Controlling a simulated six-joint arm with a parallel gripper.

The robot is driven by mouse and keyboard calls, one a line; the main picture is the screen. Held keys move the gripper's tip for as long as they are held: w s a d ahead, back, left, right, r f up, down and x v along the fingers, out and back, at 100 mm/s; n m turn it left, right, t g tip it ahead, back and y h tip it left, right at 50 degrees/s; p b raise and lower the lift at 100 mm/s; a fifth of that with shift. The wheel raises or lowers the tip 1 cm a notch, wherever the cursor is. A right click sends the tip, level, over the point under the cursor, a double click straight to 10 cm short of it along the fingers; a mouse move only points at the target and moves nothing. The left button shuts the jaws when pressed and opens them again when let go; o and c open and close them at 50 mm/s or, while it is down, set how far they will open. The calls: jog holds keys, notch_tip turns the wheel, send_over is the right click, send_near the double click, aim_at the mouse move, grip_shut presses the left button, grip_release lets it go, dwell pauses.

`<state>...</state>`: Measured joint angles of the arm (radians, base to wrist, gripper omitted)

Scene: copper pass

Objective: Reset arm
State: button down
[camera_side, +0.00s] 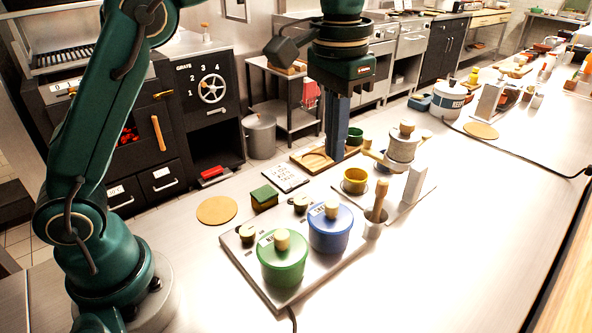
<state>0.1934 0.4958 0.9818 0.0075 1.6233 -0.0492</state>
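My arm rises from its base at the left and reaches over the top of the picture. My gripper (337,150) hangs pointing down above or in front of a wooden board (301,158) with a round recess. Its two dark blue-grey fingers look side by side, but the viewing angle hides whether there is a gap between them. No object shows clearly between the fingers. I cannot tell whether the tips touch the board. A small green cup (356,136) stands just right of the fingers.
A green pot (281,262) and a blue pot (331,232) stand on a hot plate in front. A yellow cup (355,181), a metal pot with a wooden knob (403,147) and an upright wooden-handled tool (379,200) stand to the right. The right foreground counter is clear.

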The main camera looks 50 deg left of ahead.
jog(key=s+a+r+n+t, duration=0.1)
jog(key=s+a+r+t, duration=0.3)
jog(key=s, duration=0.5)
jog(key=s+a+f+t, duration=0.1)
jog(key=s+a+f, duration=0.1)
jog(key=s+f, duration=0.4)
jog(key=shift+s+f+n, duration=0.3)
jog(key=shift+s+f, duration=0.1)
jog(key=shift+f, duration=0.4)
